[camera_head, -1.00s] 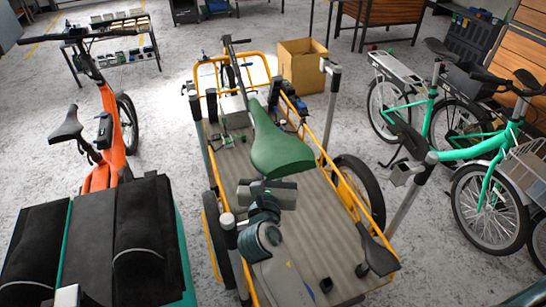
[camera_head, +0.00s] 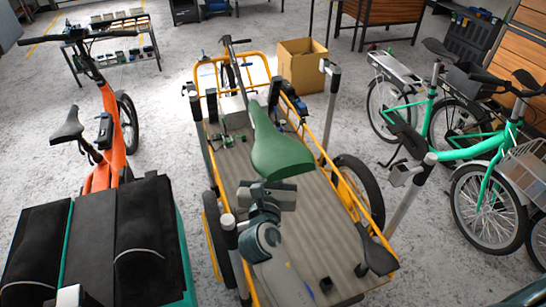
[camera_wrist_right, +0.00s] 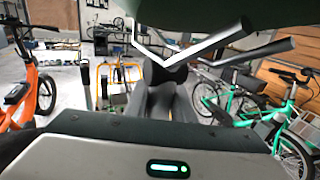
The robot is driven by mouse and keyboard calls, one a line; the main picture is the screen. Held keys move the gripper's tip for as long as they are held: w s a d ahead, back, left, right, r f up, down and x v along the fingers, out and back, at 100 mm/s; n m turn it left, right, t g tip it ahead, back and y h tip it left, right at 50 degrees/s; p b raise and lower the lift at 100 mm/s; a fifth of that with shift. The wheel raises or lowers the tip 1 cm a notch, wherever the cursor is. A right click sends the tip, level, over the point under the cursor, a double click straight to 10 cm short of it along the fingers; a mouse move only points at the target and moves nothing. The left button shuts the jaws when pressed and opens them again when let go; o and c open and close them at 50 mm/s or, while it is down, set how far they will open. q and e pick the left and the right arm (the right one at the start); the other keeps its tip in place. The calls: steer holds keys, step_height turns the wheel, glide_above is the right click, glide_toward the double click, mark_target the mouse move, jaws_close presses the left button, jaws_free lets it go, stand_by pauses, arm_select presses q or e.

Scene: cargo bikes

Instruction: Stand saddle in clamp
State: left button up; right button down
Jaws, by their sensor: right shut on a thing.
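A green saddle (camera_head: 280,150) is held up in the head view, its narrow nose towards the back and its wide end nearer me. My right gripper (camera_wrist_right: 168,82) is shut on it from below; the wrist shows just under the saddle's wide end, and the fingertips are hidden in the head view. In the right wrist view the saddle's dark underside (camera_wrist_right: 200,14) and its pale rails fill the top.
The yellow-framed cargo bike's deck (camera_head: 345,235) lies below the saddle, with a black saddle (camera_head: 376,256) at its right edge. An orange bike (camera_head: 104,135) stands left, teal bikes (camera_head: 480,150) right. A cardboard box (camera_head: 302,66) stands behind.

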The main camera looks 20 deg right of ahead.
steer(key=shift+r+p, duration=0.1)
steer(key=shift+p, duration=0.4)
stand_by(0.7)
step_height(320, 180, down, 9)
steer(key=b, duration=0.4)
steer(key=shift+r+b, duration=0.2)
steer(key=shift+b, duration=0.1)
stand_by(4.4)
steer(key=c, duration=1.5)
jaws_free()
steer(key=shift+o, duration=0.3)
steer(key=shift+f, duration=0.1)
